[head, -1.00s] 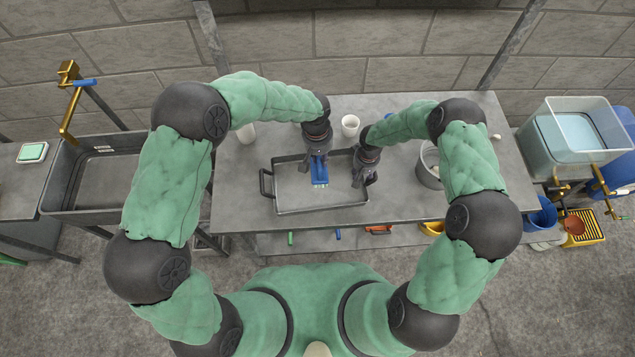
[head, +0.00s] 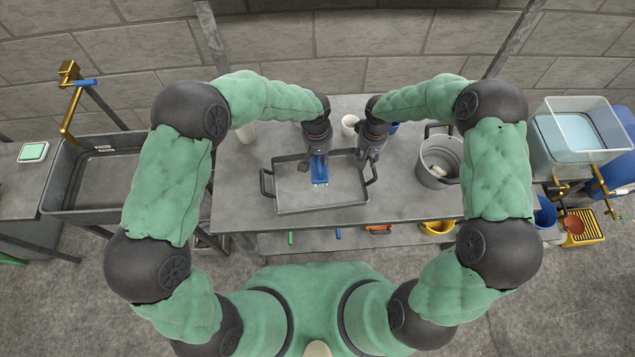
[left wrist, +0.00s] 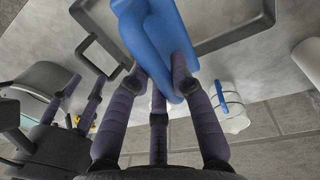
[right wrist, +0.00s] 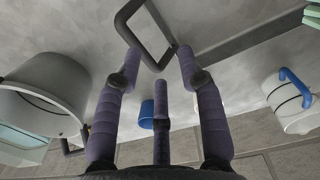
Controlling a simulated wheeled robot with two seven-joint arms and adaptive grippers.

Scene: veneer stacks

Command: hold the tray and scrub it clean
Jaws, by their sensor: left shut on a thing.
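The grey tray (head: 285,208) lies on the table with a loop handle at each end. My left gripper (head: 319,160) is shut on a blue brush (head: 320,174), whose pale bristles point down over the tray floor. In the left wrist view the blue brush handle (left wrist: 160,40) sits between the fingers. My right gripper (head: 368,158) is over the tray's right end, by the right handle (head: 374,173). In the right wrist view its fingers are apart, with the handle (right wrist: 122,22) close to the fingertips; contact cannot be told.
A grey pot (head: 425,178) stands right of the tray. A white cup (head: 349,121) is behind it. The table (head: 240,210) is clear in front and left of the tray. A sink basin (head: 60,195) is at left. A clear bin (head: 590,150) is at right.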

